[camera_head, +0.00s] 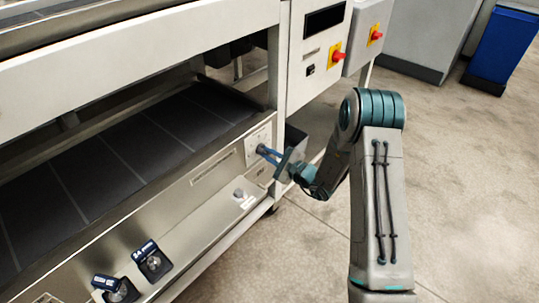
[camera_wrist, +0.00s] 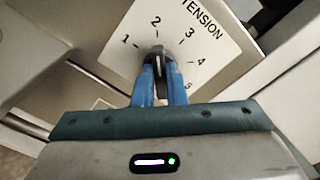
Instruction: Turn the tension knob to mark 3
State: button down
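The tension knob (camera_wrist: 158,54) is dark and sits on a white dial plate (camera_wrist: 215,40) marked TENSION, with numbers from 1 upward. Its upper end points up toward mark 2, left of mark 3. My gripper (camera_wrist: 160,70) has its two blue fingers on either side of the knob, with no clear gap showing, so it looks shut on it. In the head view my gripper (camera_head: 262,150) reaches the dial plate (camera_head: 257,138) at the right end of the machine's lower panel; the knob is hidden there.
Red switches (camera_head: 337,57) are above. The floor to the right is clear, with a blue bin (camera_head: 503,45) far back.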

jog(key=shift+m, duration=0.4)
jog(key=m+p, duration=0.3)
jog(key=m, duration=0.1)
jog(key=shift+d+r, duration=0.1)
jog(key=shift+r, duration=0.05)
jog(key=shift+w+m+p, duration=0.1)
jog(key=shift+m+p, duration=1.15)
jog(key=shift+m, duration=0.75)
jog(key=c, duration=1.5)
grip_release()
jog(key=shift+o, duration=0.2)
jog(key=p+v, duration=0.2)
jog(key=v, duration=1.2)
jog(key=shift+p, duration=0.4)
jog(key=shift+w, duration=0.1)
